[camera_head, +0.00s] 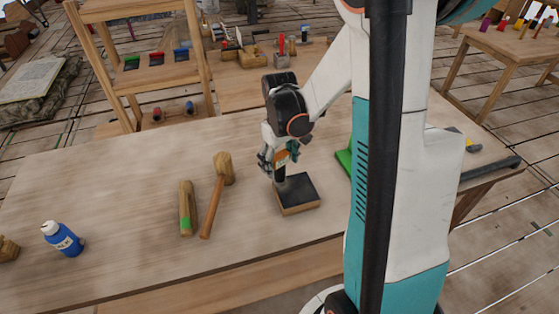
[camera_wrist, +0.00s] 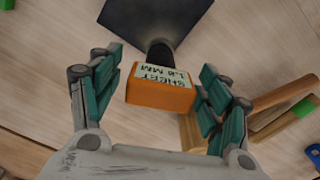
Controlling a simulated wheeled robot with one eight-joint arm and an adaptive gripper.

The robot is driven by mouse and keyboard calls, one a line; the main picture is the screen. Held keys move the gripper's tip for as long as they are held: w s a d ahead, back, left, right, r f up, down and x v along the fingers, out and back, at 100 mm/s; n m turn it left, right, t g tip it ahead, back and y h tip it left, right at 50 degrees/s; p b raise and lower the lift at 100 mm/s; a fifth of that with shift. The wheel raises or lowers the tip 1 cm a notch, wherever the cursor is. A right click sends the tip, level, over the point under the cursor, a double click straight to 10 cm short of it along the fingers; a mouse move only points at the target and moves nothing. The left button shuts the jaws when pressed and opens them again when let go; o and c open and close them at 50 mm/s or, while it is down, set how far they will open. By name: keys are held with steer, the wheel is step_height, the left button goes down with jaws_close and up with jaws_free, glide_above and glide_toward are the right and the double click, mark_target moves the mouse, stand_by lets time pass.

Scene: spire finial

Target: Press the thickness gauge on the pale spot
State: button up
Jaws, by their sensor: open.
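The thickness gauge has an orange body (camera_wrist: 160,96) with a pale printed label and a black tip end. It stands over a dark square plate (camera_wrist: 146,18), and its black end appears to meet the plate's near edge. In the head view the gauge (camera_head: 280,160) is partly hidden by my gripper (camera_head: 278,165), and the dark plate lies on a wooden block (camera_head: 300,209). In the wrist view my gripper (camera_wrist: 160,82) is open, with one teal-padded finger on each side of the orange body. I cannot make out a pale spot on the plate.
On the bench (camera_head: 120,205) left of the plate lie a wooden mallet (camera_head: 216,190) and a wooden piece with a green mark (camera_head: 186,208). A blue bottle (camera_head: 63,239) stands farther left. A green object (camera_head: 345,160) is right of the plate, partly behind my arm.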

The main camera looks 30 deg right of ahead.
step_height(320, 180, up, 12)
steer(key=shift+f, duration=0.1)
stand_by(0.4)
